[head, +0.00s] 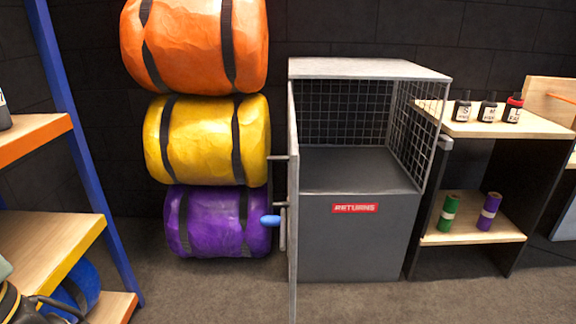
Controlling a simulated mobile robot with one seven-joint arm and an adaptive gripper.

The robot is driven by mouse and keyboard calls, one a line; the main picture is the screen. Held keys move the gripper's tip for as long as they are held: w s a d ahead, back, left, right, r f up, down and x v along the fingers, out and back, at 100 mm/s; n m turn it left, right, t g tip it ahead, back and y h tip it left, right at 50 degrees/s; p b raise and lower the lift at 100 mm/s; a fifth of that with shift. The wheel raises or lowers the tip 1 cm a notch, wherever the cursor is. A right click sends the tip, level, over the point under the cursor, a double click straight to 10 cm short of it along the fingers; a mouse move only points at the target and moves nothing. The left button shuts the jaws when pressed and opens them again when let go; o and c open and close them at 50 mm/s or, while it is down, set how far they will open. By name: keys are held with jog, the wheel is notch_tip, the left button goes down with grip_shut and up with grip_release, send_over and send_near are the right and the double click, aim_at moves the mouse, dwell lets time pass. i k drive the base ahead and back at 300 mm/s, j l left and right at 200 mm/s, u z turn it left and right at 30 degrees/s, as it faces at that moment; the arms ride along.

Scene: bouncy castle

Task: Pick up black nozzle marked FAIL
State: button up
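I cannot make out a black nozzle marked FAIL for certain. Three small black pieces with white labels stand upright on the top of the wooden shelf unit at the right: a left one (462,105), a middle one (488,106) and a right one (514,107) with red at its top. Their labels are too small to read, and I cannot tell whether any of them is a nozzle. My gripper is not in view.
A grey cage bin (360,235) marked RETURNS stands mid-view, its door (292,210) swung toward me. Orange (195,45), yellow (205,140) and purple rolls (220,222) are stacked left of it. The wooden shelf unit (535,127) also holds green and purple rolls below. The front floor is clear.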

aim_at(511, 114)
jog(key=i+j+z, duration=0.1)
jog(key=j, duration=0.25)
jog(key=i+j+z, duration=0.15)
jog(key=j, duration=0.25)
jog(key=i+j+z, duration=0.1)
jog(key=j, duration=0.3)
jog(key=l, duration=0.45)
jog(key=i+l, duration=0.15)
jog(key=l, duration=0.8)
jog(key=i+l, duration=0.2)
jog(key=l, duration=0.2)
jog(key=i+l+z, duration=0.1)
jog(key=l, duration=0.3)
jog(key=i+l, duration=0.25)
jog(key=i+z, duration=0.1)
jog(key=i, duration=1.55)
